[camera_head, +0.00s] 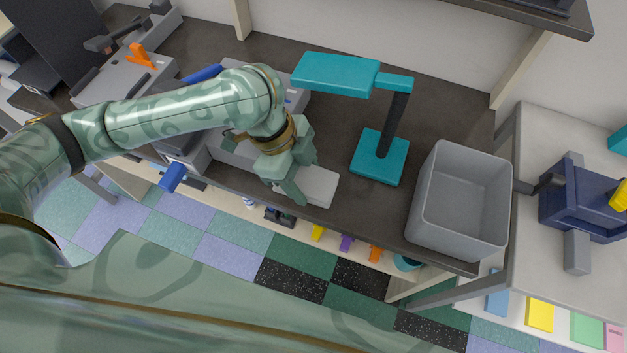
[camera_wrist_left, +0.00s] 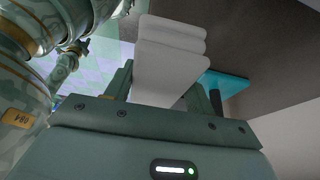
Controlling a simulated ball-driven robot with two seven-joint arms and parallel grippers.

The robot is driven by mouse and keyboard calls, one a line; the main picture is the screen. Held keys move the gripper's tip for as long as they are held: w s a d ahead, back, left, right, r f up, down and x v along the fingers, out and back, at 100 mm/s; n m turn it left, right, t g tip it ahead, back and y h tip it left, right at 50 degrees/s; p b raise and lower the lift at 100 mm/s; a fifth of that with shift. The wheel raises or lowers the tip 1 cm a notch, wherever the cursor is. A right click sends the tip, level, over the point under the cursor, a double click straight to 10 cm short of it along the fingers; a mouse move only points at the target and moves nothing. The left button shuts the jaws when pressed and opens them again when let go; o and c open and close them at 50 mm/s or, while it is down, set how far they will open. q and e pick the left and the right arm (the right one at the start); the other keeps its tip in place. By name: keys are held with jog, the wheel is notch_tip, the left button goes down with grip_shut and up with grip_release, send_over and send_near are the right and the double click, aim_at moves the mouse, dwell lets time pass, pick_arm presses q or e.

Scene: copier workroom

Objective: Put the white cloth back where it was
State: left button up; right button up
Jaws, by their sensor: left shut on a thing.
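The white cloth (camera_head: 319,187) is a folded, flat pale bundle near the front edge of the dark table. My left gripper (camera_head: 291,184) is shut on it from above. In the left wrist view the cloth (camera_wrist_left: 168,58) sticks out from between the two fingers (camera_wrist_left: 160,92), with its folded layers showing. I cannot tell whether the cloth touches the tabletop or is just above it. My right gripper is not in view.
A teal lamp-like stand (camera_head: 378,158) is right of the cloth. A grey open bin (camera_head: 462,205) stands at the table's right end. Dark tabletop (camera_head: 440,112) is bare behind the bin.

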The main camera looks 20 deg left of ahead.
aim_at(310, 174)
pick_arm(q)
jog(key=w+f+b, duration=0.1)
jog(key=w+f, duration=0.1)
jog(key=shift+w+f, duration=0.15)
jog(key=shift+f, duration=0.25)
jog(key=shift+w+d+f+b, duration=0.1)
jog(key=shift+w+f+b, duration=0.1)
jog(key=shift+f+b, duration=0.15)
notch_tip(310, 174, down, 4)
jog(key=b, duration=0.3)
jog(key=shift+w+r, duration=0.15)
jog(key=shift+r, duration=0.35)
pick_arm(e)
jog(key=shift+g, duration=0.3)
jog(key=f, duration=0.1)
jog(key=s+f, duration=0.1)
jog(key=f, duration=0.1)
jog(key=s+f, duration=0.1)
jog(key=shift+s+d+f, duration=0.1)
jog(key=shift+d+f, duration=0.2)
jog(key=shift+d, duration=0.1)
pick_arm(q)
jog(key=o, duration=1)
jog(key=shift+c, duration=0.2)
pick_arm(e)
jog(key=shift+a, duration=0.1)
